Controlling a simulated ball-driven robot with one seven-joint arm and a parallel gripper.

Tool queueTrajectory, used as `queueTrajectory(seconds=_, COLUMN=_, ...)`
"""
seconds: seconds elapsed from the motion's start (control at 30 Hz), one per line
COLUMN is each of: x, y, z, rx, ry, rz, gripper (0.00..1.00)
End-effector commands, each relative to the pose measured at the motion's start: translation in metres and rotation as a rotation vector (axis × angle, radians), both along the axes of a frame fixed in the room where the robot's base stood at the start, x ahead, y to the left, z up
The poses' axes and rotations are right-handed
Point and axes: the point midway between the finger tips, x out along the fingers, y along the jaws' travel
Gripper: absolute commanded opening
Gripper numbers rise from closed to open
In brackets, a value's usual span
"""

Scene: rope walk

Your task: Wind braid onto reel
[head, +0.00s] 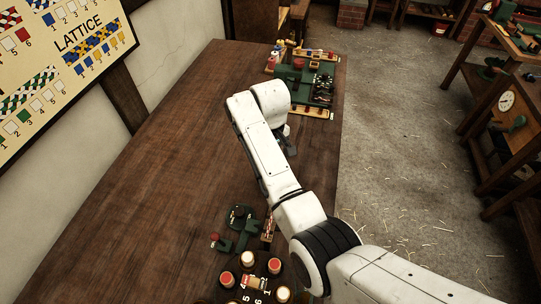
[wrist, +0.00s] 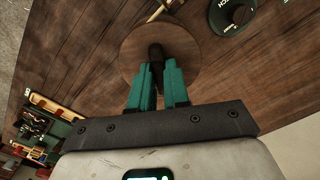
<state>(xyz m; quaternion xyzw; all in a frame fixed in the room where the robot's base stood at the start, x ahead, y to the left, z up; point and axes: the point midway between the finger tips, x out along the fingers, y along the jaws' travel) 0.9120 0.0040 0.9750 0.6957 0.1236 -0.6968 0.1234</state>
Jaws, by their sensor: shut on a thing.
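In the wrist view, my gripper (wrist: 156,72) has teal fingers closed around a dark upright piece (wrist: 156,52). The piece stands in front of, or on, a round brown wooden disc (wrist: 190,45); I cannot tell whether the disc is the reel. A short red-and-white patterned piece (head: 268,228), perhaps braid, shows beside a green fixture (head: 241,238) near the front. I cannot make out braid at my gripper.
A round dark stand (head: 264,265) with red-topped and cream-topped bobbins is at the front. A green tray (head: 305,82) of small parts stands at the far end. The table's left middle (head: 160,160) is clear.

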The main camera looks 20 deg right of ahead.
Motion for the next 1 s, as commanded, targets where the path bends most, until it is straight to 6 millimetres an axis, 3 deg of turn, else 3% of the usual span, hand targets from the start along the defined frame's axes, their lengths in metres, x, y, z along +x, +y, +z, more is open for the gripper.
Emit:
queueTrajectory(seconds=0.67, x=0.0020, y=0.0006, z=0.0023, rx=0.001, ry=-0.007, rz=0.069, gripper=0.00)
queueTrajectory(seconds=0.7, x=0.0020, y=0.0006, z=0.0023, rx=0.001, ry=-0.007, rz=0.069, gripper=0.17)
queueTrajectory(seconds=1.0, x=0.0010, y=0.0003, z=0.0011, rx=0.000, ry=-0.003, rz=0.068, gripper=0.41)
